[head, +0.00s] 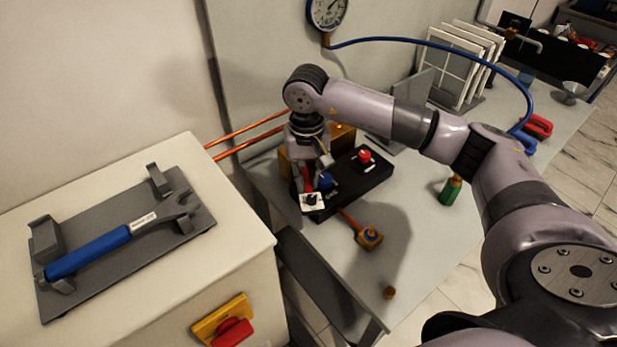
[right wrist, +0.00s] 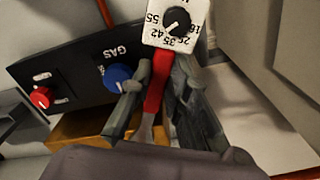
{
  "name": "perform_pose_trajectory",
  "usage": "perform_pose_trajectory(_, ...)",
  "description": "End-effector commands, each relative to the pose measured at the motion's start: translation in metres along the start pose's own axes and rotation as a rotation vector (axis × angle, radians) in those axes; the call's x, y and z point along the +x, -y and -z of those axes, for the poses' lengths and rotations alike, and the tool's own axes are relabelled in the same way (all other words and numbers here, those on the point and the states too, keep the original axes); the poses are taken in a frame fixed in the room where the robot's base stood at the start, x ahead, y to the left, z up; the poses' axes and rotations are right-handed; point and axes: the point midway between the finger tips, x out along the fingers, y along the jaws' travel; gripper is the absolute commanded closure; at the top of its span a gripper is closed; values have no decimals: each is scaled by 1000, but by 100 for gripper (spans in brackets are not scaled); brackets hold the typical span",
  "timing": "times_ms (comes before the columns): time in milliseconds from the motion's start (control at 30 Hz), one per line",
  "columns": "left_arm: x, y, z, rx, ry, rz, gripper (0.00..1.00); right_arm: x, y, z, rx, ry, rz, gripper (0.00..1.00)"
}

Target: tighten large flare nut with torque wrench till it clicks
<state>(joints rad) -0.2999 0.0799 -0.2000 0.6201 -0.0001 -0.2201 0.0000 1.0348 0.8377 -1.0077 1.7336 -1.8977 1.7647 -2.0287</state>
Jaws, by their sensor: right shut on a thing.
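My right gripper (head: 312,178) reaches down over the black valve block and is shut on the red handle of a tool (right wrist: 157,85). This tool carries a white dial plate (right wrist: 176,22) with a black knob and numbers such as 35, 42 and 55; it looks like the torque wrench. The dial also shows in the head view (head: 312,201). A grey metal part of the tool continues below the fingers. A blue-handled open-end wrench (head: 92,251) lies in a grey cradle (head: 130,262) at left. The large flare nut cannot be made out. My left gripper is out of view.
The black block (head: 365,182), marked GAS, has a blue knob (right wrist: 118,78) and a red knob (head: 365,156). A brass block (head: 342,137) and copper pipes (head: 245,137) are behind. The front bench is mostly clear.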

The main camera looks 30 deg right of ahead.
Motion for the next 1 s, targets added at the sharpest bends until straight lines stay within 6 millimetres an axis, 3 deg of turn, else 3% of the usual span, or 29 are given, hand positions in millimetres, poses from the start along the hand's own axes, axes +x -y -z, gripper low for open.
perform_pose_trajectory(1000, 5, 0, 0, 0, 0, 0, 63, 0, 14, 0, 96, 2, 1, 100)
